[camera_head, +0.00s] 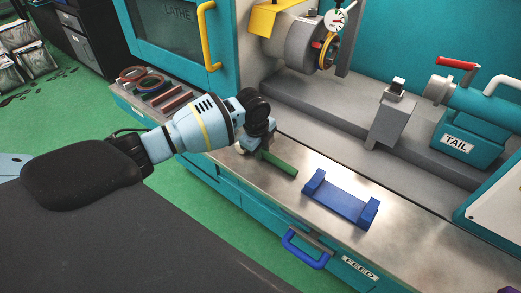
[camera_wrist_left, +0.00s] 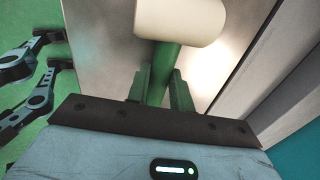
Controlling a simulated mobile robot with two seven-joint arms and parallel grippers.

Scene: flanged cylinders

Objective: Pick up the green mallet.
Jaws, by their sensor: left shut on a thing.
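The green mallet has a green handle (camera_head: 280,165) that shows in the head view on the metal ledge in front of the lathe, pointing to the lower right. In the left wrist view its cream head (camera_wrist_left: 180,20) is just beyond the fingertips, and the green handle (camera_wrist_left: 161,72) runs between the fingers. My left gripper (camera_head: 262,150) is shut on the handle close to the head; its fingers also show in the left wrist view (camera_wrist_left: 160,88). My arm hides much of the mallet in the head view. I cannot tell whether it touches the ledge.
A blue cradle (camera_head: 340,200) stands on the ledge to the right of the mallet. Rings and bars (camera_head: 160,90) lie at the ledge's left end. The lathe bed and tailstock (camera_head: 470,135) rise behind. A blue drawer handle (camera_head: 306,250) sticks out in front.

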